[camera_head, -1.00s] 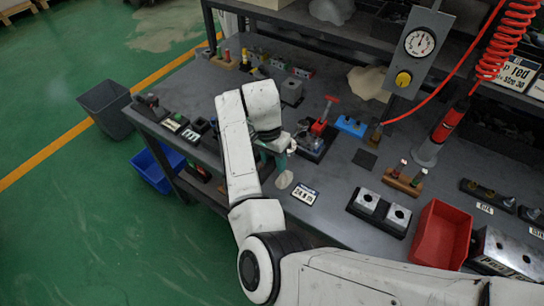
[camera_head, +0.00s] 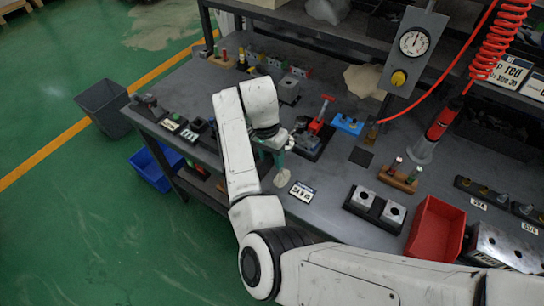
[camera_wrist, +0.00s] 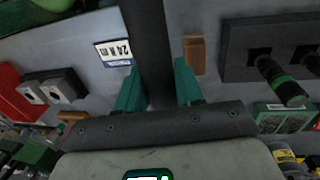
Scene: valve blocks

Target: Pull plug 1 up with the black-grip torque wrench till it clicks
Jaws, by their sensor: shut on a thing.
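My gripper (camera_wrist: 157,88) has teal fingers, seen in the wrist view on both sides of a long dark bar. The bar appears to be the handle of the black-grip torque wrench (camera_wrist: 148,30), and my gripper is shut on it. In the head view, my gripper (camera_head: 272,156) is mostly hidden by my arm, over the bench near the red-handled clamp (camera_head: 320,115). I cannot make out the wrench's working end. I cannot tell which piece is plug 1. Two silver blocks with round holes (camera_head: 363,198) stand on a black base at the right.
A card reading 24 N m (camera_wrist: 114,52) lies on the bench (camera_head: 330,215). A dark rack (camera_wrist: 235,55) with a green-banded black tool (camera_wrist: 283,84) is on the right in the wrist view. A red bin (camera_head: 436,232) and a wooden plug holder (camera_head: 399,177) stand nearby.

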